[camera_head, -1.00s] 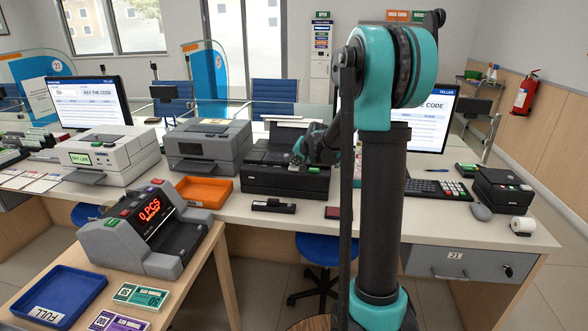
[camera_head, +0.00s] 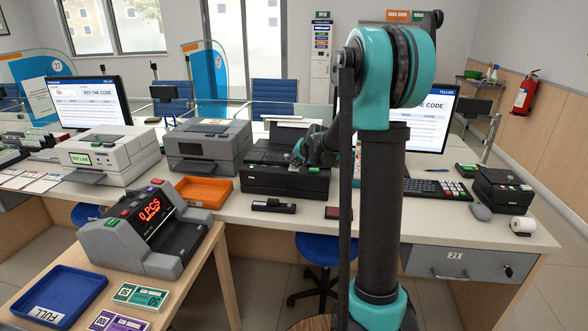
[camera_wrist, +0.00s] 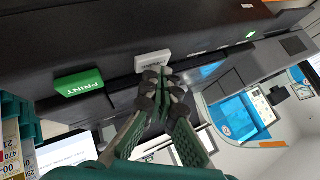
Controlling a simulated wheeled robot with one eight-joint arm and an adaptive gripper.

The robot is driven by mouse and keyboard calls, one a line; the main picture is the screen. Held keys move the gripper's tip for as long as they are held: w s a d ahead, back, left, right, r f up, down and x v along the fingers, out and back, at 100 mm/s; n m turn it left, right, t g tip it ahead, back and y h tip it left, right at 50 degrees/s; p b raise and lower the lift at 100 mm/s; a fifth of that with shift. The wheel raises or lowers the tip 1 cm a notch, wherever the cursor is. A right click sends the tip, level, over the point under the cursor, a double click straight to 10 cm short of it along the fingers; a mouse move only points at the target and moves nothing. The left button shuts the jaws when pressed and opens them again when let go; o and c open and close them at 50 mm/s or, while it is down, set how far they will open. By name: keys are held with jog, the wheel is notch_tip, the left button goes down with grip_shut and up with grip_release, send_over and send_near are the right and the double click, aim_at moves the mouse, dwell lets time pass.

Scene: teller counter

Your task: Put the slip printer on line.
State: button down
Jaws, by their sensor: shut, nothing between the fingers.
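A black printer (camera_head: 285,181) stands at the middle of the counter; I take it as the slip printer. In the wrist view its dark front (camera_wrist: 100,40) carries a green PRINT key (camera_wrist: 79,84), a pale key (camera_wrist: 152,62) with lettering too small to read, and a lit green lamp (camera_wrist: 250,35). My gripper (camera_head: 296,161) is over the printer's front edge. In the wrist view my gripper (camera_wrist: 161,76) is shut and empty, its fingertips at the pale key and partly covering its edge. I cannot tell whether they press it.
A white machine (camera_head: 110,154) with a small green display, apparently reading OFF LINE, and a grey printer (camera_head: 207,147) stand to the left. An orange tray (camera_head: 205,192), a small black device (camera_head: 273,205) and a note counter (camera_head: 150,229) are nearer. A keyboard (camera_head: 436,188) lies right.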

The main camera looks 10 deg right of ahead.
aim_at(295, 169)
jog(key=shift+r, duration=0.85)
jog(key=shift+r, duration=0.1)
jog(key=shift+r, duration=2.45)
jog(key=s+d+f+n+g+h, duration=0.1)
jog(key=s+f, duration=0.4)
jog(key=s, duration=0.8)
jog(key=s+d+f+n+g+h, duration=0.1)
jog(key=s+f, duration=0.5)
jog(key=s, duration=0.8)
jog(key=s+d+f+n+g, duration=0.1)
jog(key=s+f, duration=0.5)
jog(key=s, duration=0.8)
jog(key=shift+d+f+n+g+h, duration=0.25)
jog(key=shift+d+n+g+h, duration=0.15)
jog(key=shift+n+g, duration=0.6)
